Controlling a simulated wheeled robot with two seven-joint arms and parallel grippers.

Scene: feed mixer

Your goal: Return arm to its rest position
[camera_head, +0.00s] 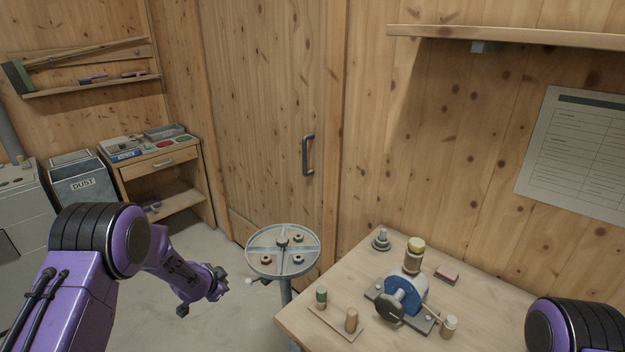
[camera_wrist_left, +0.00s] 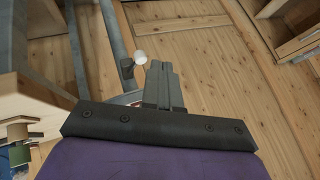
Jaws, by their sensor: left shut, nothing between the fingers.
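My left arm comes in from the left in the head view, bent at a black-banded joint, with its forearm running down and to the right. Its far end hangs in the air left of the round stand, apart from it and from the workbench. In the left wrist view my left gripper (camera_wrist_left: 160,68) is shut, its dark fingers together with nothing between them. Only a rounded purple and black part of my right arm shows at the bottom right of the head view; its gripper is out of view.
A round divided tray on a stand (camera_head: 255,268) holds several small parts. The wooden workbench (camera_head: 465,318) carries a blue-and-white hand-cranked mixer (camera_head: 407,290) and small pegs. A dust bin (camera_head: 82,190) and drawer cabinet (camera_head: 158,162) stand at the back left. Open floor surrounds the left forearm.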

